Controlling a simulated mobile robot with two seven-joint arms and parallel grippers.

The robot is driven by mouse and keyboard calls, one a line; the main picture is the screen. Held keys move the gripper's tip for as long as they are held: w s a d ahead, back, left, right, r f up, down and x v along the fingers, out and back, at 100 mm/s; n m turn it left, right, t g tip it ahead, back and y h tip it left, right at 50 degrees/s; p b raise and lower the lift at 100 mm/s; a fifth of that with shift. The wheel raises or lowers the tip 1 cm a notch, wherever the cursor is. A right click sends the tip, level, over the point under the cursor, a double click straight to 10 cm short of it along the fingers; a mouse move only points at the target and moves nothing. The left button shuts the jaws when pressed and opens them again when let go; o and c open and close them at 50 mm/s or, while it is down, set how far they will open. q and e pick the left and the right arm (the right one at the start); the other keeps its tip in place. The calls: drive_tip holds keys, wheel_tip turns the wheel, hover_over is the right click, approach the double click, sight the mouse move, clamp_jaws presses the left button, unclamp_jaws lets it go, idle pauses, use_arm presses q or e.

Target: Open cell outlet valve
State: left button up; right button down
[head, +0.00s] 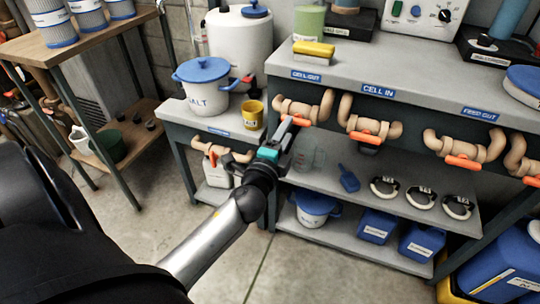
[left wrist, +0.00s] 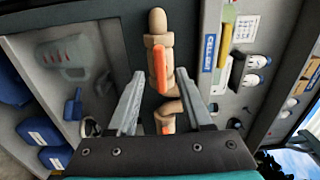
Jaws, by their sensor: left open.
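The cell outlet valve (head: 288,103) is a tan pipe fitting with an orange handle (head: 300,121), under the blue CELL OUT label (head: 306,76) on the bench front. My left gripper (head: 293,124) is open and empty just in front of it, hiding part of its left side. In the left wrist view the open fingers (left wrist: 158,90) point toward a tan valve whose orange handle (left wrist: 160,66) shows between and beyond them. The handle runs roughly along the pipe. I cannot tell whether any finger touches it. My right gripper is not in view.
The CELL IN valve (head: 365,127) and a FEED OUT valve (head: 466,148) sit to the right. A clear jug (head: 308,155) and blue scoop (head: 348,178) rest on the shelf below. A salt pot (head: 204,88) and yellow cup (head: 252,115) stand left.

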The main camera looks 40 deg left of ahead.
use_arm(q)
drive_tip(key=v, duration=1.1)
drive_tip(key=shift+s+b, duration=0.25)
drive_tip(key=shift+b, duration=0.05)
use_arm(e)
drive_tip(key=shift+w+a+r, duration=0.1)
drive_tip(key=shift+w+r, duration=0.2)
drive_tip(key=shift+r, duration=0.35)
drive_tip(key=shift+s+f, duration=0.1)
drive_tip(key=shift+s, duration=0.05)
